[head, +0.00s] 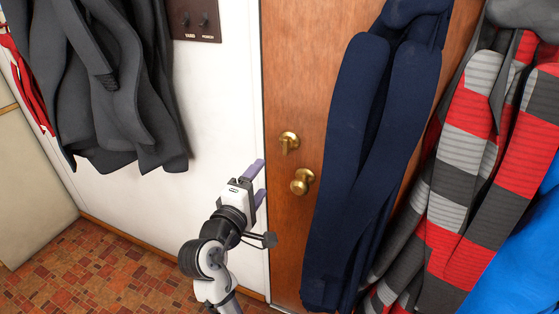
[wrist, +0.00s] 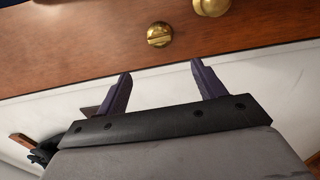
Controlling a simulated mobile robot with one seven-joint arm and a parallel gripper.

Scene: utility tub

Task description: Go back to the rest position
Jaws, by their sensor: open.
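My gripper (head: 261,182) is raised in front of the white wall, just left of the wooden door (head: 300,80) in the head view. Its two purple fingers are apart with nothing between them. In the wrist view my gripper (wrist: 158,85) is open, its fingers pointing toward the door edge. A brass deadbolt (head: 289,142) and a round brass knob (head: 302,181) are on the door to the right of the fingers. The deadbolt also shows in the wrist view (wrist: 160,35), beyond the fingertips and apart from them, with the knob (wrist: 211,6) at the top edge.
Dark blue clothing (head: 375,130) hangs over the door's right side. A striped red and grey garment (head: 460,150) hangs farther right. The tiled floor (head: 120,265) at the lower left is clear.

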